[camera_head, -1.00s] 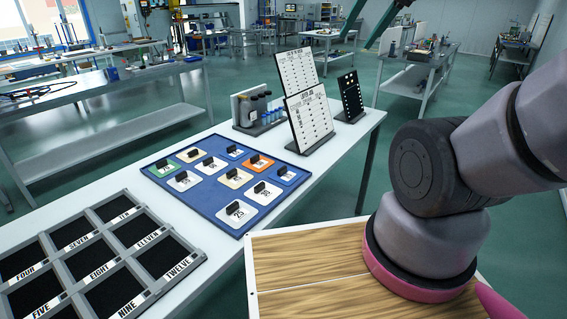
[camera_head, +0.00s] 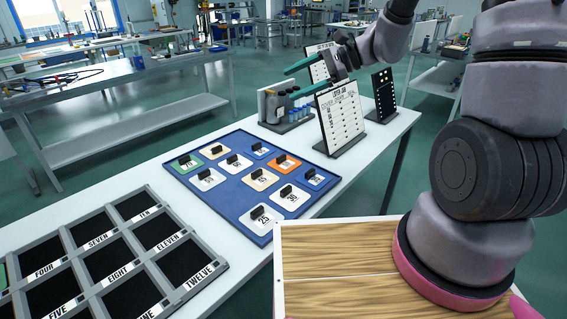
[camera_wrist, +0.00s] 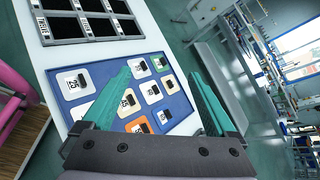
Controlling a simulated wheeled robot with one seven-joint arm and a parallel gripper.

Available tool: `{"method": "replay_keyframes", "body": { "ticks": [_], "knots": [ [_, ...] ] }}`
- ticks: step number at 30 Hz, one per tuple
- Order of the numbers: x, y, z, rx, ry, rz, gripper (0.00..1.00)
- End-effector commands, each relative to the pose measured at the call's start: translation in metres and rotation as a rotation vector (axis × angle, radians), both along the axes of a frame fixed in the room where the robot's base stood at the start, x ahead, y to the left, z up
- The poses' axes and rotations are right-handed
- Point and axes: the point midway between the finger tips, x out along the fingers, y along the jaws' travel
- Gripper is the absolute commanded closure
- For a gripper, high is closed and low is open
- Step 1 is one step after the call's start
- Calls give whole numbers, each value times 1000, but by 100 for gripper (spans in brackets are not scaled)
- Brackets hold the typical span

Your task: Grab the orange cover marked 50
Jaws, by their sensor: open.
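An orange cover (camera_head: 286,163) with a dark handle and a white label sits on the blue tray (camera_head: 262,232), in the far right part of its grid. It also shows in the wrist view as an orange square (camera_wrist: 138,125), partly hidden behind my gripper. Its number is too small to read surely. My gripper (camera_head: 287,84) has two teal fingers, open and empty, in the air beyond and above the tray. In the wrist view, the spread fingers (camera_wrist: 160,78) have the tray between and below them.
Other covers, green, blue, cream and white, surround the orange one. A grey frame with black compartments (camera_head: 118,262) lies left of the tray. A white board (camera_head: 341,118), a dark board (camera_head: 384,95) and a bottle rack (camera_head: 285,108) stand behind the tray, near my gripper.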

Motion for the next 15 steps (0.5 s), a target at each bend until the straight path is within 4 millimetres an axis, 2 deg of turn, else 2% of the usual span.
{"method": "replay_keyframes", "body": {
  "ticks": [1,4,8,9,12,15],
  "knots": [
    [14,4,-22,53,62,-55,7],
    [42,9,-60,146,155,-180,7],
    [73,7,-120,240,266,-364,7],
    [81,4,-140,260,298,-425,7],
    [95,-5,-192,296,362,-570,7],
    [100,-16,-238,311,411,-697,7]
  ]
}}
